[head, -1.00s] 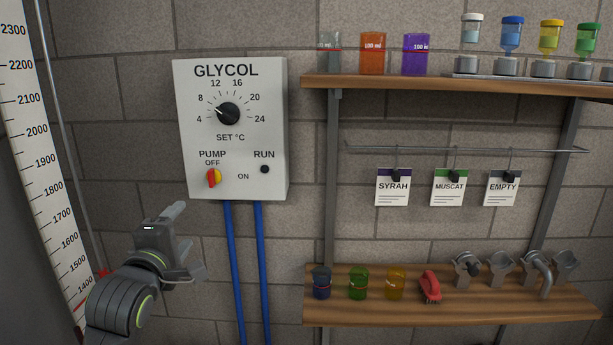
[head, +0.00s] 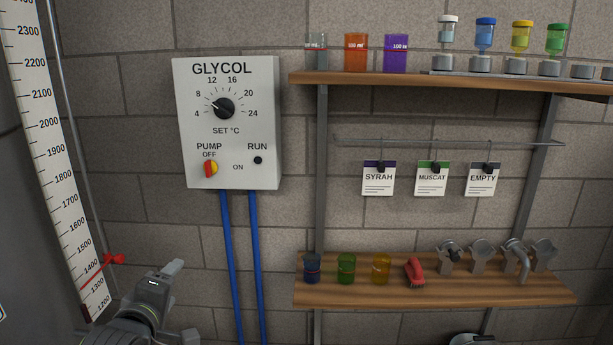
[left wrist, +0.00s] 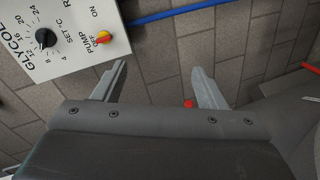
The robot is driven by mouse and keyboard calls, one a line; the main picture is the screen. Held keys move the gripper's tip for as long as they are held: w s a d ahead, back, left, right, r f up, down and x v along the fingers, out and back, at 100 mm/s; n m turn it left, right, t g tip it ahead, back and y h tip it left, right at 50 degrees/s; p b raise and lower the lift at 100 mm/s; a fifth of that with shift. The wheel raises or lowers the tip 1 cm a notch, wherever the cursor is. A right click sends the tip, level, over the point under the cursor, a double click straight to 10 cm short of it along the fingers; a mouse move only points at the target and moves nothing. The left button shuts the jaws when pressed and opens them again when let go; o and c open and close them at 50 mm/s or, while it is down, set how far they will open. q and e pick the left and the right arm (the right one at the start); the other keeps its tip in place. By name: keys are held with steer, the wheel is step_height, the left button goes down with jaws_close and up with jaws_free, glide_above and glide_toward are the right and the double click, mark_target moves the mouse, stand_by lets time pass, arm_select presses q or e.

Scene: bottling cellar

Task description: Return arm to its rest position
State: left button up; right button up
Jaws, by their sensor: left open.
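My left gripper (head: 170,272) is low at the left in the head view, below the glycol control box (head: 228,125) and apart from it. The box also shows at the upper left of the left wrist view (left wrist: 75,62). The run lamp (head: 258,160) is dark. My right gripper is not in view.
Two blue pipes (head: 256,265) run down from the box. A tank scale (head: 62,160) with a red marker (head: 114,259) stands at the left. A lower shelf (head: 430,290) with jars, a red brush and fittings, and an upper shelf (head: 400,79) with beakers, are at the right.

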arm_select(q)
steer(key=s+a+f+m+g+y, duration=0.1)
steer(key=s+a+f+m+g, duration=0.15)
steer(key=s+f, duration=0.55)
steer(key=s+a+f+m+g, duration=0.1)
steer(key=s+f+m+g, duration=0.25)
steer(key=s+f, duration=0.4)
steer(key=s+f+m+g, duration=0.3)
steer(key=s+f+m, duration=0.15)
steer(key=s, duration=0.45)
steer(key=s+f+m+g, duration=0.3)
steer(key=s+f, duration=0.3)
steer(key=s, duration=0.4)
step_height(320, 180, down, 28)
steer(key=s+a+g+b, duration=0.1)
steer(key=a+b, duration=0.1)
steer(key=s+f+g+b, duration=0.1)
steer(key=s+f, duration=1.3)
steer(key=f, duration=0.1)
steer(key=shift+s+d+f+m, duration=0.3)
steer(key=shift+d+f+m, duration=0.05)
steer(key=shift+d, duration=0.1)
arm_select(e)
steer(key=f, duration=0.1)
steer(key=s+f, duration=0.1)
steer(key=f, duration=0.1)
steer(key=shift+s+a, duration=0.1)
